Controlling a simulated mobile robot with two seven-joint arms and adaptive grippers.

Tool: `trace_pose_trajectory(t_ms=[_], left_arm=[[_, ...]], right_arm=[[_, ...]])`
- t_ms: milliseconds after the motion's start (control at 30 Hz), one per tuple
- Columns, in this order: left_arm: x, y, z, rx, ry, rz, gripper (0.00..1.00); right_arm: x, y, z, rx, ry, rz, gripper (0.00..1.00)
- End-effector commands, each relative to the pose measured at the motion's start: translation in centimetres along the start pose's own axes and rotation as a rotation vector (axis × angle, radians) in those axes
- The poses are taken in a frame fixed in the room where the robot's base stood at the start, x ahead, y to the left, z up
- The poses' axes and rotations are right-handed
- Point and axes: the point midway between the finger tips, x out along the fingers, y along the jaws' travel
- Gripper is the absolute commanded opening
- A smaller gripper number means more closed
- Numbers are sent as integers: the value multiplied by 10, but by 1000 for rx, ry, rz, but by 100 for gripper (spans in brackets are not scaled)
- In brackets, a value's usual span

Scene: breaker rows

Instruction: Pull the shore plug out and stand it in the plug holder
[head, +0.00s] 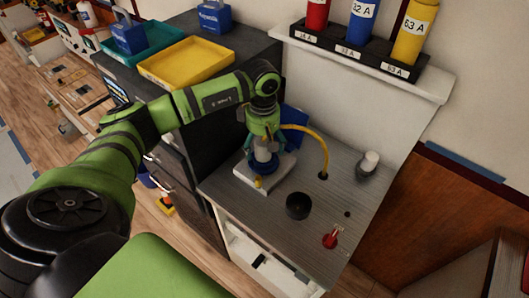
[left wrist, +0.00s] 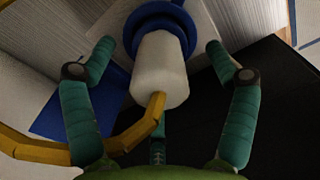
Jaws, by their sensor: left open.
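The shore plug has a white body and blue collar; in the left wrist view the white body (left wrist: 160,72) is large, with a yellow cable (left wrist: 120,145) from its end. In the head view the plug (head: 263,156) stands at a pale box (head: 279,183) on the counter. My left gripper (head: 264,151) is at the plug; in the left wrist view its teal fingers (left wrist: 160,50) are open on either side, with gaps to the white body. A black round cup (head: 298,206), apparently the plug holder, stands empty in front. My right gripper is out of view.
The yellow cable runs to a hole (head: 323,175) in the grey counter (head: 240,203). A grey cylinder with a white top (head: 370,162) stands behind right, a red item (head: 331,238) in front. A shelf (head: 435,86) with coloured cylinders is above; a yellow tray (head: 187,62) is left.

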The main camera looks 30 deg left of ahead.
Motion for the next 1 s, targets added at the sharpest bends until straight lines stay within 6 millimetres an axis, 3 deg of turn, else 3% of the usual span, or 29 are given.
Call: trace_pose_trajectory(t_ms=[33, 100, 200, 533, 1000], left_arm=[[0, 0, 0, 0, 0, 0, 78], [0, 0, 0, 0, 0, 0, 50], [0, 0, 0, 0, 0, 0, 17], [-4, 0, 0, 0, 0, 1, 17], [-28, 1, 0, 0, 0, 2, 17]], right_arm=[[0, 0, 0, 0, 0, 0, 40], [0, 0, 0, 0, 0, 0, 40], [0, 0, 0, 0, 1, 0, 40], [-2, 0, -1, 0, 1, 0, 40], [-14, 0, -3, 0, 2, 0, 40]])
